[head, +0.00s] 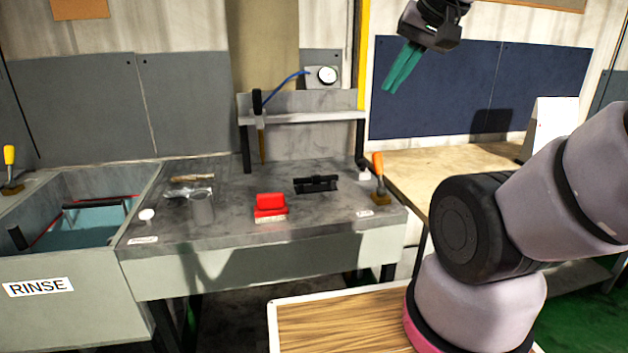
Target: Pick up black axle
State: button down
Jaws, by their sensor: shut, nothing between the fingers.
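A black, long, narrow part (316,184), which looks like the black axle, lies on the grey worktable (232,236) right of its middle. Its fine shape is too small to tell. My gripper (393,86) has teal fingers that point down and left. It is up high in front of the blue wall panel, well above the table and to the right of the black part. Its fingers are shut together and hold nothing.
A rinse basin (62,277) is at left, a wooden table (430,166) at right.

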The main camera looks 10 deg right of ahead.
aim_at(317, 179)
jog(key=u, duration=4.2)
jog(key=l+z, duration=0.1)
jog(key=z, duration=4.1)
jog(key=i+j, duration=0.15)
jog(key=j, duration=0.15)
jog(key=i+j+z, duration=0.15)
jog(key=j, duration=0.15)
jog(key=i+j, duration=0.15)
jog(key=j, duration=0.15)
jog(key=i+j+z, duration=0.15)
jog(key=j, duration=0.15)
